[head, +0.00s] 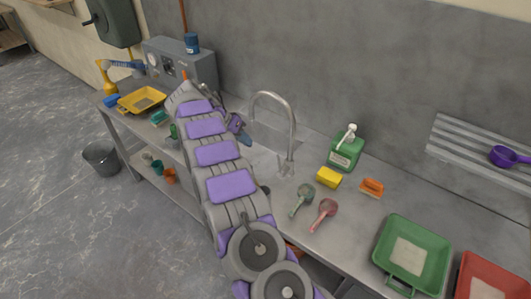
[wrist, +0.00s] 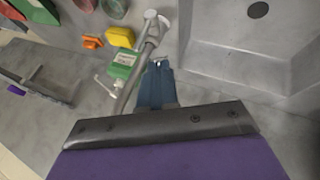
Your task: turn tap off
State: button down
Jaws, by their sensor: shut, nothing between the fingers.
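The tap (head: 292,122) is a tall grey gooseneck standing on the counter beside the sink. In the wrist view the tap (wrist: 127,88) runs up to the left of my fingers, with its base and a short pale handle-like part near the top. My gripper (head: 246,140) is left of the tap's neck in the head view, over the sink area. In the wrist view my gripper (wrist: 158,65) has its blue fingers together and empty, close beside the tap; contact cannot be told. I cannot tell whether water is running.
The sink (wrist: 230,70) lies right of my fingers in the wrist view. Green (head: 384,248) and red (head: 461,280) tubs stand at right.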

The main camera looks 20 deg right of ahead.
jog(key=s+d+f+m+b, duration=0.1)
jog(key=s+d+f+b, duration=0.1)
jog(key=d+f, duration=0.6)
jog(key=shift+d+h, duration=0.3)
jog(key=shift+d, duration=0.1)
dwell(0.5)
jog(key=shift+s+a+f, duration=0.1)
jog(key=shift+s, duration=0.05)
